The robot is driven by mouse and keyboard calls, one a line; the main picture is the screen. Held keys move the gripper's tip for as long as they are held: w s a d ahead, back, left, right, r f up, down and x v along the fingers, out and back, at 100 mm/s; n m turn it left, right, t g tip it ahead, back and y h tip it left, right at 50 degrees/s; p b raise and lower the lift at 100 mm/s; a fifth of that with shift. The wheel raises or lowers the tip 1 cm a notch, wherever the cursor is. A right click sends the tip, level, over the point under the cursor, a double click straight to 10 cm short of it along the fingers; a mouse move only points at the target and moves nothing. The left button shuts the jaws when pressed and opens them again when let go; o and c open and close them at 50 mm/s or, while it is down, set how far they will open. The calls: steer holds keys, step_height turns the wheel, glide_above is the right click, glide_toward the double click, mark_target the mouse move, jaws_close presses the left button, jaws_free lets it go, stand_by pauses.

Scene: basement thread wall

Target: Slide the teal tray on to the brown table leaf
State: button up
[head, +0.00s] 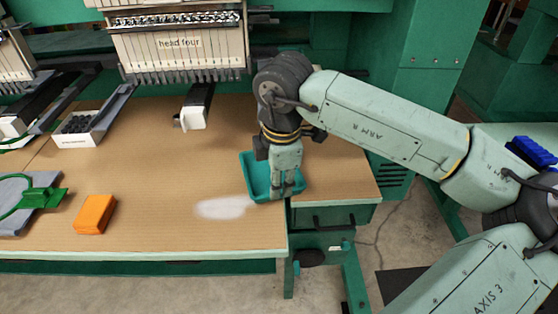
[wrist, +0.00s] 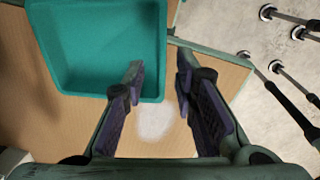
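The teal tray (head: 257,176) lies flat on the brown tabletop near its front edge, beside the table leaf (head: 345,180) at the right. My gripper (head: 285,190) points down at the tray's near right corner, partly covering it. In the wrist view the tray (wrist: 100,50) looks empty. My gripper (wrist: 158,68) is open there. The left finger overlaps the tray's inner side and the right finger is outside its wall, so the fingers appear to straddle the corner. I cannot tell whether they touch it. My arm hides the seam behind the tray.
A pale patch (head: 225,207) marks the table left of the tray. An orange block (head: 95,214), a green-handled item (head: 40,197) and a white box of dark pieces (head: 80,128) are farther left. Embroidery heads (head: 180,45) hang behind. The leaf's right part is clear.

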steer(key=shift+w+a+f+p, duration=0.1)
steer(key=shift+w+f+p, duration=0.05)
steer(key=shift+f, duration=0.9)
steer(key=shift+w+f+p, duration=0.15)
steer(key=shift+f, duration=0.9)
jaws_close()
